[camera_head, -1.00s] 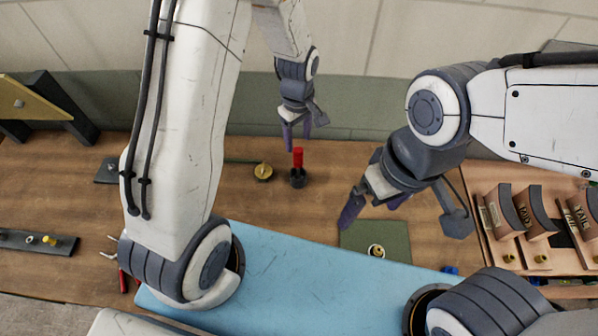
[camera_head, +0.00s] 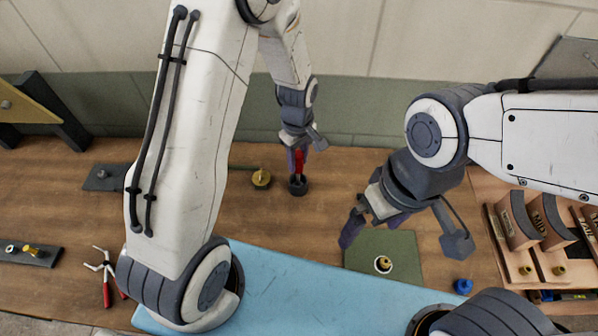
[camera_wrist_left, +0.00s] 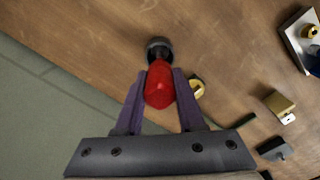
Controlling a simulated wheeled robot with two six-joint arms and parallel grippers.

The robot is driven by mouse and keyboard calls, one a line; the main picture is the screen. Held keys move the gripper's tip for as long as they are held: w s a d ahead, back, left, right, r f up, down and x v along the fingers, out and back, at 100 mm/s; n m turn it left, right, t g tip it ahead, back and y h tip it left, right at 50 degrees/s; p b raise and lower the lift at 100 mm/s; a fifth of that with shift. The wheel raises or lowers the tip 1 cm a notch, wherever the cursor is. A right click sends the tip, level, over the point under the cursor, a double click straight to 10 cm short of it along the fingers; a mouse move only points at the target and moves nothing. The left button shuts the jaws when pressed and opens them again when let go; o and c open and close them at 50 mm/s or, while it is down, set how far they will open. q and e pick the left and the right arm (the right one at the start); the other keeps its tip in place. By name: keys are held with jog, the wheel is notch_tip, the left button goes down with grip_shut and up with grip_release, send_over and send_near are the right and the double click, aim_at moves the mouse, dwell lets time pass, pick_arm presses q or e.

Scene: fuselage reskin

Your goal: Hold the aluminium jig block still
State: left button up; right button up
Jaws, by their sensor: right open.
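My left gripper (camera_head: 298,160) is low over the bench, with its fingers on either side of a red-handled tool (camera_head: 299,160). The tool stands upright in a dark round holder (camera_head: 298,186). In the left wrist view the purple fingers (camera_wrist_left: 162,78) flank the red handle (camera_wrist_left: 160,88) closely; I cannot tell whether they press on it. My right gripper (camera_head: 372,226) is open and empty, above the green mat's left side. I cannot clearly identify the aluminium jig block; a silvery block (camera_wrist_left: 294,38) shows at the left wrist view's upper right edge.
A green mat (camera_head: 400,245) carries a ring-shaped part (camera_head: 383,264). A brass knob (camera_head: 261,178) stands left of the red tool. Red pliers (camera_head: 106,280) lie at left. A wooden rack (camera_head: 500,225) stands at right. A light blue panel (camera_head: 300,285) spans the front.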

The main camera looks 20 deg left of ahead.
pick_arm(q)
grip_shut()
jog(key=shift+r+p, duration=4.6)
jog(key=shift+r, duration=0.95)
jog(key=shift+f, duration=0.1)
